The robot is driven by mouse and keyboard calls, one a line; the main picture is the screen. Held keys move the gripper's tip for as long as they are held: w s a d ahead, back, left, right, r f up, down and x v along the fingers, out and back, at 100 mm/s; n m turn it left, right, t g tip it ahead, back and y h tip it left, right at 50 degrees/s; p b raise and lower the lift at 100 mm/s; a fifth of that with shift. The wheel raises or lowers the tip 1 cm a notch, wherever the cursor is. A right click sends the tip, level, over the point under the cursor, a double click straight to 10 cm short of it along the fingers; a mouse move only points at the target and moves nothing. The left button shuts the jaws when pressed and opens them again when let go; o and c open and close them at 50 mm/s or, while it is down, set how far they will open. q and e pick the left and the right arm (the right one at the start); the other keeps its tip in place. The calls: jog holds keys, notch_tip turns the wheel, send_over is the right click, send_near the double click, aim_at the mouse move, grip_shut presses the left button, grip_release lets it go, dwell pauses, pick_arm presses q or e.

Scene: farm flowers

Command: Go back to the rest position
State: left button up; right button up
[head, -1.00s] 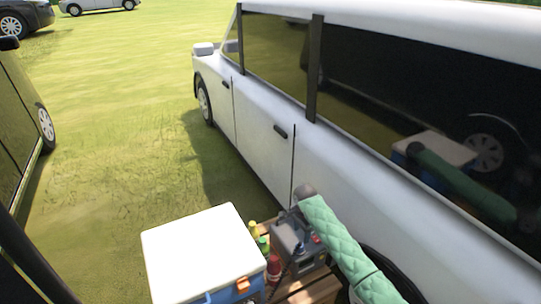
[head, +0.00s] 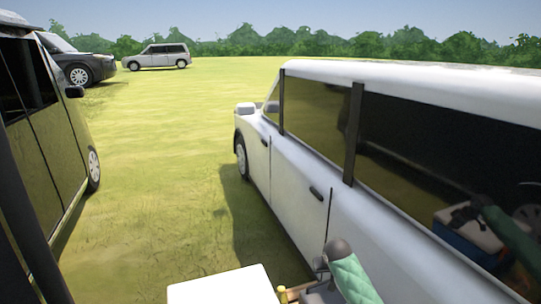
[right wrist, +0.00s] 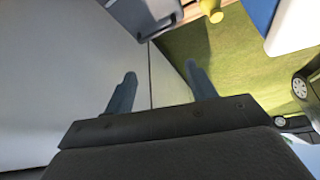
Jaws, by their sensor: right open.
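My right arm, in a green quilted sleeve (head: 352,278), comes in at the bottom of the head view and ends in a dark rounded joint beside the white van. In the right wrist view my right gripper (right wrist: 160,70) has its two fingers spread wide apart, with nothing between them. My left gripper is not in either view.
A white van (head: 290,170) stands close on the right, its window mirroring my arm. A white-lidded cooler (head: 222,286) is at the bottom, by a yellow-topped item (right wrist: 212,10). A dark car (head: 50,125) stands left. Open grass (head: 165,150) lies ahead.

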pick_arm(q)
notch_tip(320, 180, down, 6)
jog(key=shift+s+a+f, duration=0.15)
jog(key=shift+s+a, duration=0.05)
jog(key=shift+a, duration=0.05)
pick_arm(e)
jog(key=s+a+f+g, duration=0.1)
jog(key=s+f, duration=0.7)
jog(key=s, duration=1)
jog(key=s+a+f+g, duration=0.2)
jog(key=s+f, duration=0.7)
jog(key=s, duration=0.8)
jog(key=s+a+f+n+g+y, duration=0.1)
jog(key=s+f, duration=0.8)
jog(key=s, duration=0.9)
jog(key=shift+s+a, duration=0.15)
jog(key=shift+s, duration=0.2)
jog(key=shift+c, duration=0.3)
